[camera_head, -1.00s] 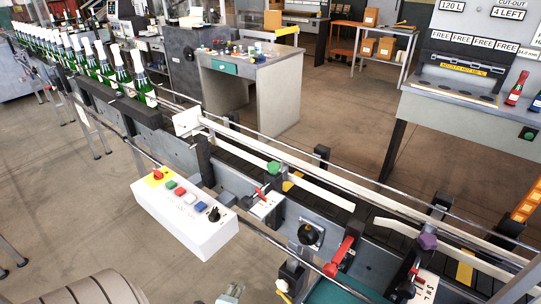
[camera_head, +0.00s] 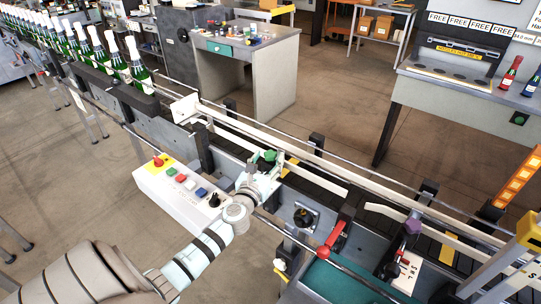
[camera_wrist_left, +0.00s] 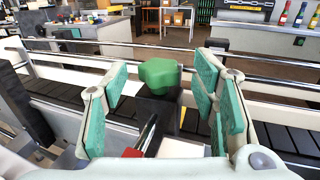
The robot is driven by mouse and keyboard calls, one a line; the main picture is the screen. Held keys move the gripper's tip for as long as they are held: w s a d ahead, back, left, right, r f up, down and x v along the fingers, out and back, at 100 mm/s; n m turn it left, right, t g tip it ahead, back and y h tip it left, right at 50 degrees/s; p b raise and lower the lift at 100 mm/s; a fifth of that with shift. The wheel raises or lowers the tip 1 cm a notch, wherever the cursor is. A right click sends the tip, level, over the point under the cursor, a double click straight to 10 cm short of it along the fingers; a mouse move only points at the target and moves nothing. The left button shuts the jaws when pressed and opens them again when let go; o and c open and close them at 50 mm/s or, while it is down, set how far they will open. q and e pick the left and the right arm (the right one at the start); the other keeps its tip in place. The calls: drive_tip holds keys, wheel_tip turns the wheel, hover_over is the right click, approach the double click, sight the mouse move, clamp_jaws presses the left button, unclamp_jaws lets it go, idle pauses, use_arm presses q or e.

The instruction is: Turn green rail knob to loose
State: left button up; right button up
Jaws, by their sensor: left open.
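The green rail knob (camera_wrist_left: 159,74) is a lobed knob on top of a dark post at the conveyor's near rail. In the left wrist view it sits between and slightly beyond the open fingers of my left gripper (camera_wrist_left: 160,100), with clear gaps on both sides. In the head view the knob (camera_head: 269,156) shows just at the tip of my left gripper (camera_head: 264,172), which reaches over the rail from the lower left. A red-tipped lever (camera_wrist_left: 132,153) shows below the knob in the wrist view. My right gripper is not in view.
A white control box (camera_head: 178,196) with coloured buttons lies just left of my left arm. A purple knob (camera_head: 412,226) and a red lever (camera_head: 333,238) stand further right along the rail. Green bottles (camera_head: 137,62) line the conveyor at the upper left.

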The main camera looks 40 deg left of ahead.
use_arm(q)
drive_tip(key=shift+x, duration=1.35)
drive_tip(key=shift+s, duration=0.1)
drive_tip(key=shift+c, duration=0.2)
drive_tip(key=c, duration=1.1)
drive_tip(key=shift+c, duration=0.2)
